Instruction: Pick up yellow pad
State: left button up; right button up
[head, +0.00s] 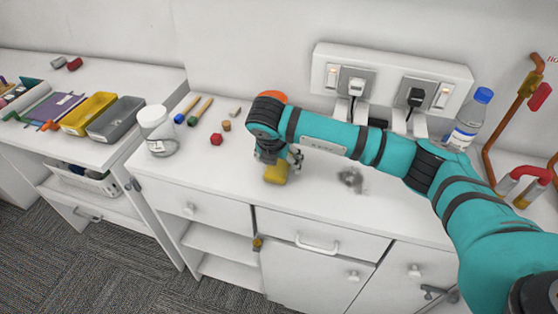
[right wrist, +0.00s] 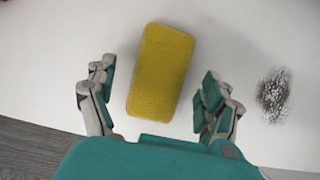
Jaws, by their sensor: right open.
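The yellow pad (head: 275,174) lies on the white counter near its front edge. In the right wrist view the yellow pad (right wrist: 161,70) is a rounded block, slightly tilted, between the spread fingers. My right gripper (head: 278,163) is over the pad, pointing down, and hides part of it in the head view. In the right wrist view my right gripper (right wrist: 155,98) is open, with a gap between each finger and the pad. My left gripper is not in view.
A water bottle (head: 469,119) stands at the back right. The counter's front edge is close to the pad.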

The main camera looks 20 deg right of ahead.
jog(key=shift+w+d+f, duration=0.1)
jog(key=shift+d+f, duration=0.05)
jog(key=shift+f, duration=0.25)
jog(key=shift+c, duration=0.2)
jog(key=c, duration=1.1)
jog(key=shift+r, duration=0.15)
jog(key=shift+c, duration=0.2)
